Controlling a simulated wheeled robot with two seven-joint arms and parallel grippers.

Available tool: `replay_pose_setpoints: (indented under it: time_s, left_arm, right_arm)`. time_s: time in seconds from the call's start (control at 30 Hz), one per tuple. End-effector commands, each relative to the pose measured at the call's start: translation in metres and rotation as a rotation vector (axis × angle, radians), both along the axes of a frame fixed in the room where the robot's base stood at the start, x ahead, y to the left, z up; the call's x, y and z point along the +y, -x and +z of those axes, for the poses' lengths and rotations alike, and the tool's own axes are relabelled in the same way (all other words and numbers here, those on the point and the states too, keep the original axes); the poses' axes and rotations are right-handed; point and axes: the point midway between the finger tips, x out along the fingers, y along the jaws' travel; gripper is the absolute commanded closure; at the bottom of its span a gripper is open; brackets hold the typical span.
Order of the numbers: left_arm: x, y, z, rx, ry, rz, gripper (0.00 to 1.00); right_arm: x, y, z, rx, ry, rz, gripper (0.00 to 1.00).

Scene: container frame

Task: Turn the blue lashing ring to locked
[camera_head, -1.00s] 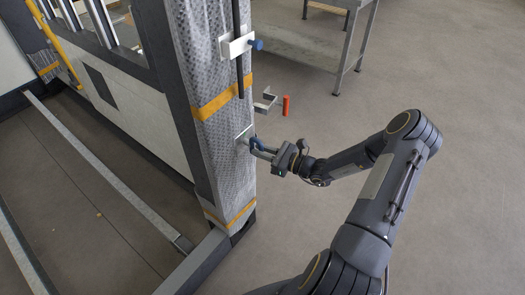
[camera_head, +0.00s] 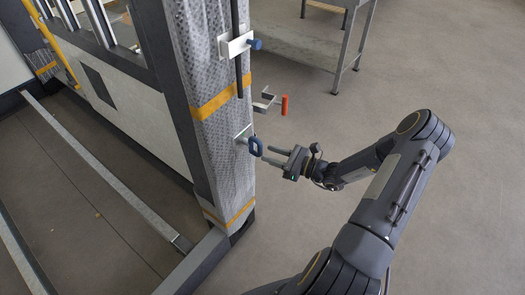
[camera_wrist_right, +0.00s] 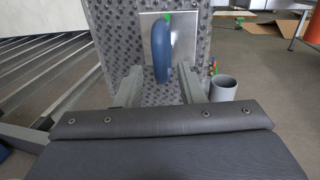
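The blue lashing ring (camera_head: 255,146) sits on a light metal plate (camera_head: 243,134) on the side of the wrapped post, low down below the upper orange strap. In the right wrist view the ring (camera_wrist_right: 161,52) stands upright, nearly edge-on, in front of its plate (camera_wrist_right: 180,30), with a small green mark at its top. My right gripper (camera_head: 270,155) is open and empty, just right of the ring and apart from it. In the wrist view its two fingers (camera_wrist_right: 158,88) point at the ring, one on each side. My left gripper is not in view.
Above the ring are a bracket with an orange handle (camera_head: 284,105) and a plate with a blue knob (camera_head: 254,44). The grey wrapped post (camera_head: 220,130) stands left of my gripper. A metal table (camera_head: 300,40) stands behind. Floor to the right is clear.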

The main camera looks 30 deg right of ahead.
Motion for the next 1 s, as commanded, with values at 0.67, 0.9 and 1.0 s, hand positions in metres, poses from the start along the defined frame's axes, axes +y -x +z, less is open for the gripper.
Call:
replay_pose_setpoints:
  time_s: [0.67, 0.9, 1.0]
  left_arm:
    - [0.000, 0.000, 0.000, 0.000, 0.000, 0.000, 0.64]
    - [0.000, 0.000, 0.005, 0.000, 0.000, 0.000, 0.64]
    - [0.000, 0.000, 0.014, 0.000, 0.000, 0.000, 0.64]
  right_arm:
    - [-0.016, 0.025, 0.000, -0.001, -0.001, 0.002, 0.65]
    - [-0.006, 0.024, 0.015, -0.012, 0.040, 0.048, 0.65]
    - [0.021, 0.027, 0.050, -0.040, 0.157, 0.175, 0.65]
